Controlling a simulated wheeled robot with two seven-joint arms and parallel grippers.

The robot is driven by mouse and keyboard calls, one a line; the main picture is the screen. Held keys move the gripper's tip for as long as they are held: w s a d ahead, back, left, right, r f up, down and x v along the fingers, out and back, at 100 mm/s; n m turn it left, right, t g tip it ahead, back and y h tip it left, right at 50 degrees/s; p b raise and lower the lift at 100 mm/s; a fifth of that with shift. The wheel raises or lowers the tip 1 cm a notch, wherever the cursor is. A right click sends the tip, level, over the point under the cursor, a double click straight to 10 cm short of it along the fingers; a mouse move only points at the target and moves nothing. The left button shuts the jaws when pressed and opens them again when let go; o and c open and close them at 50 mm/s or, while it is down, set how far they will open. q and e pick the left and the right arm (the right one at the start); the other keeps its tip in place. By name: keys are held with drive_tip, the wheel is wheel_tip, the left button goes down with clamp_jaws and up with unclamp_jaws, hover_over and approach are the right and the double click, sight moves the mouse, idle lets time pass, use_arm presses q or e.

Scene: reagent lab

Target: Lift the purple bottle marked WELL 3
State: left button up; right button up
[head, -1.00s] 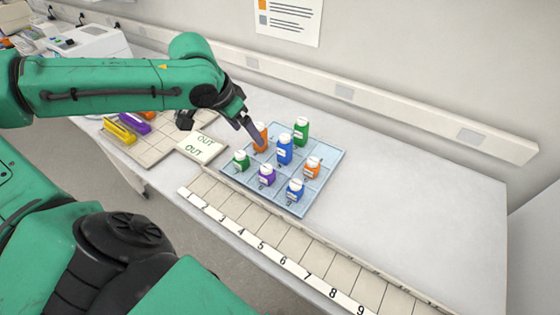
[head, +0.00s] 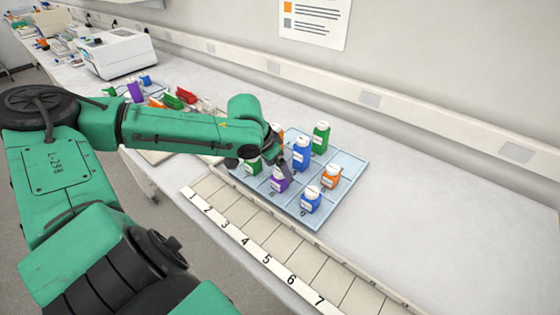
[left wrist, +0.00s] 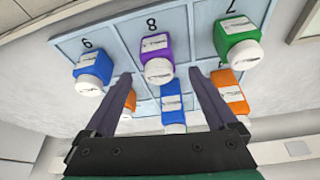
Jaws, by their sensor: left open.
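A purple bottle (head: 279,181) with a white cap stands upright in the front row of the pale blue gridded tray (head: 318,222). It also shows in the left wrist view (left wrist: 157,48), beside a compartment number 8; its label is too small to read. A second purple bottle (head: 135,91) stands far off at the left. My left gripper (head: 281,156) is over the tray just behind and above the nearer purple bottle. In the left wrist view its two fingers (left wrist: 160,75) are apart, with nothing held, and that bottle appears between and beyond their tips.
In the tray, blue (head: 301,154), green (head: 321,138) and orange (head: 331,176) bottles stand close around; another green one (head: 253,164) and a front blue one (head: 311,200) flank the purple bottle. A numbered strip (head: 245,241) runs along the front. The bench at right is clear.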

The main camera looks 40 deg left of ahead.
sight(282, 178)
use_arm(q)
drive_tip(key=x, duration=0.2)
drive_tip(key=shift+d+f, duration=0.1)
drive_tip(key=shift+f, duration=0.15)
drive_tip(key=b+x, duration=0.2)
drive_tip(key=b, duration=0.1)
drive_tip(key=shift+f, duration=0.45)
drive_tip(key=shift+w+f+b, duration=0.1)
drive_tip(key=shift+w+b, duration=0.05)
drive_tip(key=shift+b, duration=0.4)
drive_tip(key=shift+r, duration=0.3)
clamp_jaws()
